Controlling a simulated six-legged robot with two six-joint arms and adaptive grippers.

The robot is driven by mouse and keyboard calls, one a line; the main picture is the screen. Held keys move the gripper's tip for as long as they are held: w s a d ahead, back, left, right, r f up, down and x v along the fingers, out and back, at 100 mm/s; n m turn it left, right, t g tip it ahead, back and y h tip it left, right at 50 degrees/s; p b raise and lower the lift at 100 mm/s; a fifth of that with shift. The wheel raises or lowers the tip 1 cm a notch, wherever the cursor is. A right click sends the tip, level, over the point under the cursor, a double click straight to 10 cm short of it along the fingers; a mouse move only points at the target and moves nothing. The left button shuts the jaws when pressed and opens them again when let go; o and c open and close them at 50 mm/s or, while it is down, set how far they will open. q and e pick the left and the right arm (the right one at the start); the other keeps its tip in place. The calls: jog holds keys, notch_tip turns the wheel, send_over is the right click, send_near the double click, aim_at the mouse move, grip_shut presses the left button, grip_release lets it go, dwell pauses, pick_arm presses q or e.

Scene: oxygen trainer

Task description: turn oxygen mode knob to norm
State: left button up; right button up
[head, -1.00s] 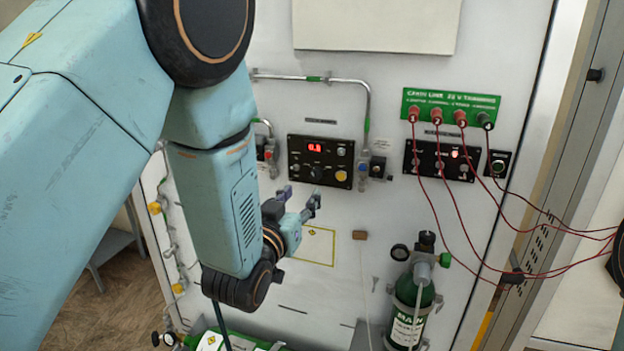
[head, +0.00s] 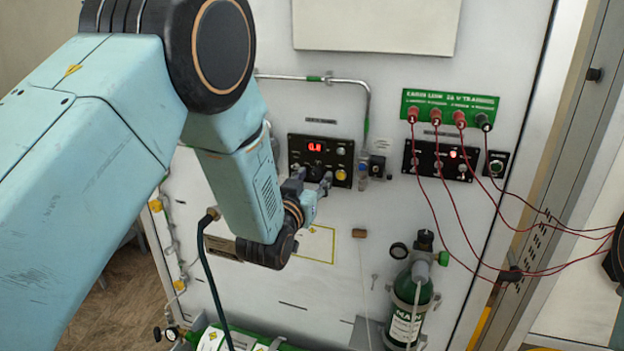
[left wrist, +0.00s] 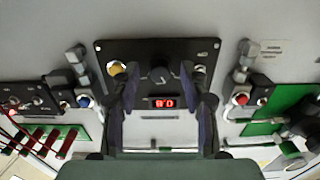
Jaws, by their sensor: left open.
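A black control panel (head: 296,141) with a red digital display (head: 314,148) is on the white wall board, and it also shows upside down in the left wrist view (left wrist: 203,47). A dark knob (left wrist: 160,74) sits in the middle of its row, beside a yellow round part (left wrist: 117,68); in the head view the yellow part (head: 340,174) is at lower right. Labels are too small to read. My left gripper (head: 308,181) is open and empty at the panel's lower edge. In the left wrist view its fingers (left wrist: 162,84) stand either side of the knob; contact cannot be told.
A silver pipe (head: 345,82) and a valve fitting (head: 363,168) are right of the panel. A second panel (head: 440,160) with red wires (head: 450,207) is further right. A green cylinder (head: 409,300) stands below. The board under the panel is mostly clear.

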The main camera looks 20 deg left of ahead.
pick_arm(q)
grip_shut()
dwell(0.3)
jog(key=n+b, duration=0.1)
jog(key=n, duration=0.4)
jog(key=shift+f, duration=0.1)
dwell(0.4)
grip_release()
